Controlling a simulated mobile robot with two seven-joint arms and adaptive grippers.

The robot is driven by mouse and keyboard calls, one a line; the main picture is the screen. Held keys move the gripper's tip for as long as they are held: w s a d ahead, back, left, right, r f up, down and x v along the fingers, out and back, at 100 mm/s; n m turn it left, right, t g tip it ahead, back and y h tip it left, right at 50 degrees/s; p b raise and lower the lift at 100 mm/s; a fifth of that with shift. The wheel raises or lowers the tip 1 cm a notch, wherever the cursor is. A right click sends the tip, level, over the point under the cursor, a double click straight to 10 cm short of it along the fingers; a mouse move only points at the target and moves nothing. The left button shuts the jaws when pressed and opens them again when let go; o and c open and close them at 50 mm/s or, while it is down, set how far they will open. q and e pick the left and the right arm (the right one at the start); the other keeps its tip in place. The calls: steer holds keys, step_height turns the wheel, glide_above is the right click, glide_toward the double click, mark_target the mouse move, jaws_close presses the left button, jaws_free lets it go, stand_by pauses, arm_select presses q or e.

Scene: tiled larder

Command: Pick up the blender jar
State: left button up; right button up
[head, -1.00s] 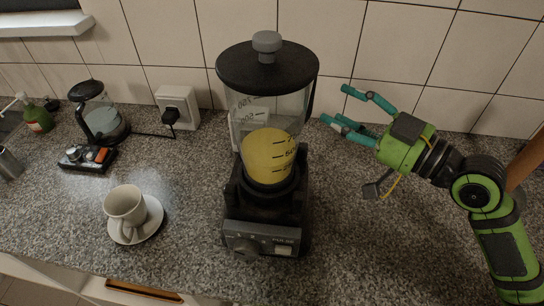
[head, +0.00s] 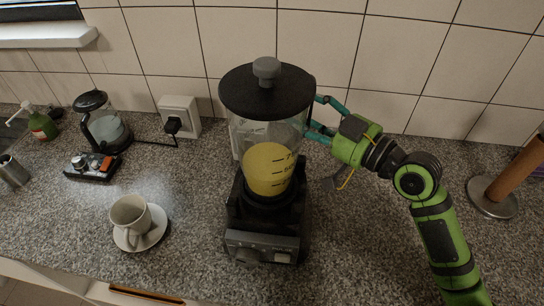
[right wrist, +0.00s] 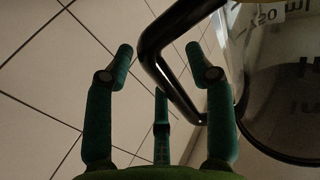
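The blender jar (head: 270,150) is clear, with a black lid, a grey knob and yellow contents. It stands upright on the black blender base (head: 265,220) in the middle of the head view. My right gripper (head: 318,118) is at the jar's right side, level with its handle. In the right wrist view its teal fingers (right wrist: 162,75) are spread apart, and the black jar handle (right wrist: 168,75) runs between them. I cannot tell whether any finger touches the handle. The jar wall (right wrist: 285,80) is at the right of that view. My left gripper is not in view.
A white cup (head: 130,215) on a saucer (head: 156,232) stands at the left front. A glass coffee pot (head: 104,128), a wall socket (head: 180,116) and a green bottle (head: 40,125) are behind. A paper towel holder (head: 494,197) stands at the right. The tiled wall is close behind the blender.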

jaws_close()
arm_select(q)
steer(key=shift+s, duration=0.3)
arm_select(e)
steer(key=shift+r, duration=0.15)
steer(key=shift+r, duration=0.1)
